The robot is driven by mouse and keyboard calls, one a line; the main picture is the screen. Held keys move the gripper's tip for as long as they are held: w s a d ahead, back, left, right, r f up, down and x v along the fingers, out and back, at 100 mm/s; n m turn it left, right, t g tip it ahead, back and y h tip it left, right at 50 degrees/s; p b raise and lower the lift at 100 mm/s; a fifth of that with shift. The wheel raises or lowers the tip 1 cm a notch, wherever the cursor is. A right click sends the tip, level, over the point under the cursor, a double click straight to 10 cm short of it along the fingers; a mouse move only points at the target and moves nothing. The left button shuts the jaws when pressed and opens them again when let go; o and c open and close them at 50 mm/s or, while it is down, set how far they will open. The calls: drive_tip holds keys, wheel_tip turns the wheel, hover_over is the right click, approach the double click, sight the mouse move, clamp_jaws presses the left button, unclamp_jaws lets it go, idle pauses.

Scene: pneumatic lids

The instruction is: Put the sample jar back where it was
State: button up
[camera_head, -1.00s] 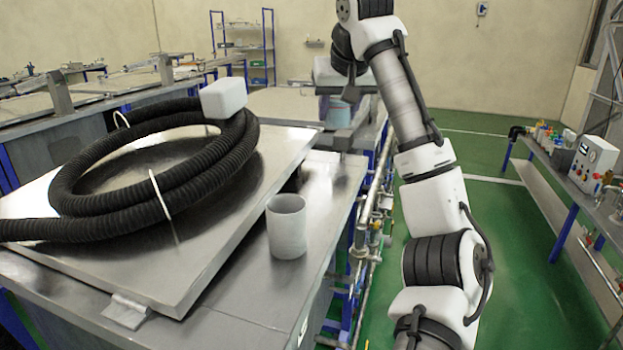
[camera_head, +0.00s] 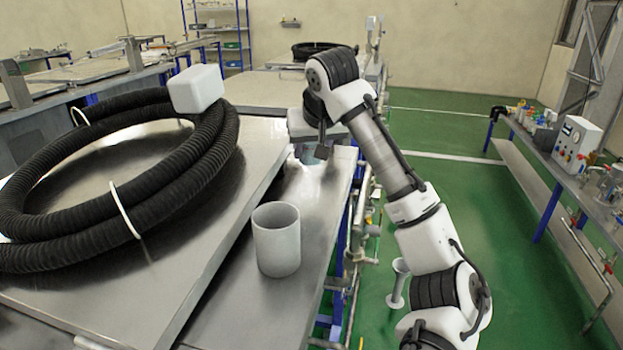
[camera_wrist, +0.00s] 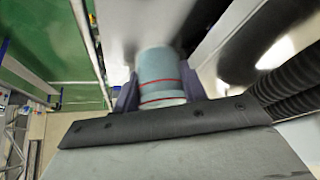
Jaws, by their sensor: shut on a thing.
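The sample jar (camera_wrist: 160,66) is a grey-blue cylinder with thin red bands. In the wrist view it sits between the two dark fingers of my gripper (camera_wrist: 158,92), which is shut on it. In the head view only a small bluish part of the jar (camera_head: 309,154) shows below my wrist, over the far part of the narrow steel bench strip (camera_head: 225,305). My arm hides most of my gripper there. I cannot tell whether the jar touches the bench.
An open pale grey cup (camera_head: 277,242) stands on the strip, nearer than the jar. A steel lid (camera_head: 150,270) to the left bears a coiled black hose (camera_head: 60,255) and a white block (camera_head: 196,89). Pipes and valves (camera_head: 360,240) run along the bench's right edge.

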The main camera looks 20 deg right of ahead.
drive_tip(key=shift+f+p, duration=0.3)
drive_tip(key=shift+f, duration=3.5)
drive_tip(key=shift+f, duration=0.1)
drive_tip(key=o, duration=1.3)
drive_tip(key=shift+o, duration=0.2)
drive_tip(key=b+v, duration=0.1)
drive_tip(key=v, duration=1.1)
